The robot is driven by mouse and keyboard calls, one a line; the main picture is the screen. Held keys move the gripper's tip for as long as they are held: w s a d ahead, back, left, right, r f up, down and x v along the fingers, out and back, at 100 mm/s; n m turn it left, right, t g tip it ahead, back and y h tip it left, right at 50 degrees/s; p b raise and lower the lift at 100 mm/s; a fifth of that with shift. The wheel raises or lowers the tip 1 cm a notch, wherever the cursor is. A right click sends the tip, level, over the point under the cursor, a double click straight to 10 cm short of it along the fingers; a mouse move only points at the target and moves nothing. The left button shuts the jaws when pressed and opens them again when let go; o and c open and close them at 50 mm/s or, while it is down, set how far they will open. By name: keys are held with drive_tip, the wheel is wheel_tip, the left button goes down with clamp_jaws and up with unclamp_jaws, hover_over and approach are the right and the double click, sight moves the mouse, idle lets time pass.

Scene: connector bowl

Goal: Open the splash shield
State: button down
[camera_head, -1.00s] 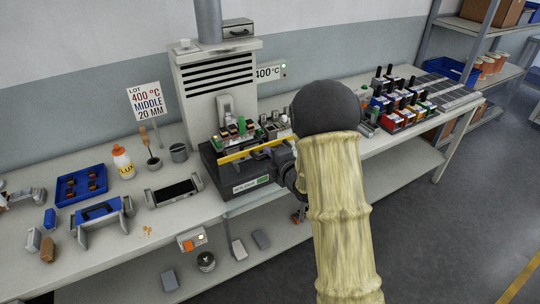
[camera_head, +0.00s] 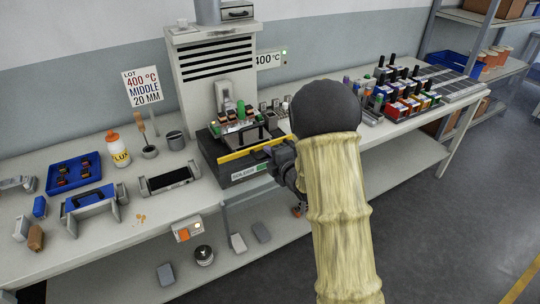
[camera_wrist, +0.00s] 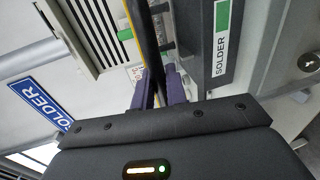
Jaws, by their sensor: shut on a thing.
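The splash shield shows as a yellow edge bar (camera_head: 252,149) across the front of the solder machine (camera_head: 216,75). A dark frame-like part (camera_head: 250,136) shows just behind the bar. My gripper (camera_head: 277,152) is at the right part of the bar. In the wrist view, the purple fingers of my gripper (camera_wrist: 157,88) are closed on the dark and yellow bar (camera_wrist: 141,40), which runs up between them. My arm hides the right end of the bar in the head view. The green SOLDER label (camera_wrist: 222,40) is beside the fingers.
Boards and small parts (camera_head: 232,118) sit on the machine behind the bar. Left on the bench are a flux bottle (camera_head: 117,150), a blue tray (camera_head: 74,172) and a metal holder (camera_head: 168,181). The floor at right is clear.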

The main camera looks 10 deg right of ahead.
wheel_tip(320, 180, down, 18)
drive_tip(key=b, duration=1.6)
drive_tip(key=shift+f+b, duration=0.1)
drive_tip(key=shift+b, duration=0.25)
drive_tip(key=c, duration=1.5)
unclamp_jaws()
drive_tip(key=shift+s, duration=0.1)
drive_tip(key=b, duration=0.1)
approach(265, 188)
drive_tip(key=f+v, duration=0.1)
drive_tip(key=v, duration=0.5)
drive_tip(key=shift+s+r+b, duration=0.2)
drive_tip(key=shift+r+b, duration=0.15)
drive_tip(key=shift+b, duration=0.7)
drive_tip(key=shift+s+b, duration=0.1)
drive_tip(key=shift+b, duration=0.3)
